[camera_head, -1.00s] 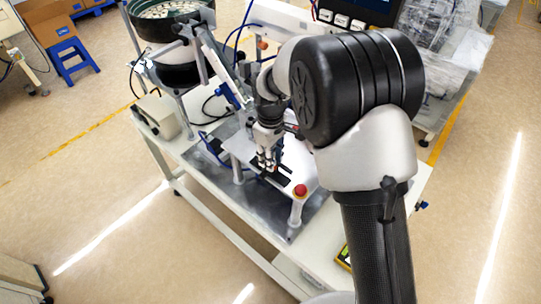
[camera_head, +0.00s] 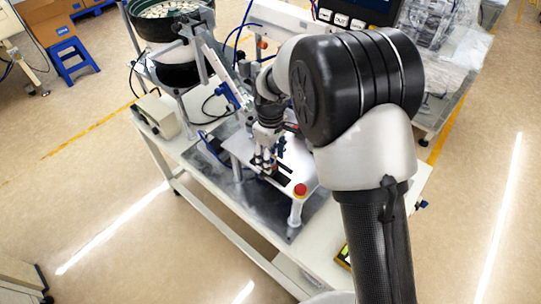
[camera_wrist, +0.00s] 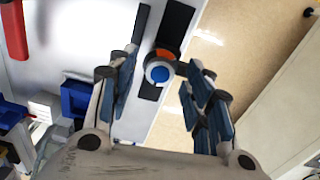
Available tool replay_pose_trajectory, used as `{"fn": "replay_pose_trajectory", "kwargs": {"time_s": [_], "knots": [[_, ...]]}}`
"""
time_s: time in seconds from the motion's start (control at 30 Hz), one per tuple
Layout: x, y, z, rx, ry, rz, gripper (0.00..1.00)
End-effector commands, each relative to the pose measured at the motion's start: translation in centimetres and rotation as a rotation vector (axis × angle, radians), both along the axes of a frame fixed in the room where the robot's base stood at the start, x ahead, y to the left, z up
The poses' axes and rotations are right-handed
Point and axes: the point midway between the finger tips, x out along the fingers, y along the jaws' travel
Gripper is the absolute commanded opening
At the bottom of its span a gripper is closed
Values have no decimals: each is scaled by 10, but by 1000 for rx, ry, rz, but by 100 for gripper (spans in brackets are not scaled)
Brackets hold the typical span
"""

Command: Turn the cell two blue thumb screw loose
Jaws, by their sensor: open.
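The blue thumb screw (camera_wrist: 159,74) shows in the wrist view as a round blue knob with a pale ring, beside an orange part on a black strip. My gripper (camera_wrist: 156,95) is open, with one finger on each side of the knob and a gap to each finger. In the head view my gripper (camera_head: 264,168) points down over the small white raised plate (camera_head: 243,152). The screw cannot be made out in the head view.
A red emergency button (camera_head: 300,190) sits on the plate's near right corner. A bowl feeder (camera_head: 160,32) stands at the back left. Blue blocks (camera_wrist: 75,99) and a red part (camera_wrist: 15,28) lie left in the wrist view.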

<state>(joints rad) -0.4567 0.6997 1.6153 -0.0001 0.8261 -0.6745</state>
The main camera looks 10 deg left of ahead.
Motion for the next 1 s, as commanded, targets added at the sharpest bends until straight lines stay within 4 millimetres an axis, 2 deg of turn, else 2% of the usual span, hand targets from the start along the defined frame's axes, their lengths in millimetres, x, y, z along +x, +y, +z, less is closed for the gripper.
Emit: {"fn": "replay_pose_trajectory", "kwargs": {"time_s": [0.17,0.27,0.7,0.83,1.0], "knots": [[0,0,2,0,0,0,46],[1,0,11,2,-3,0,46],[1,0,97,2,-3,0,46],[0,0,113,1,-2,0,46],[0,0,120,0,1,0,46]]}}
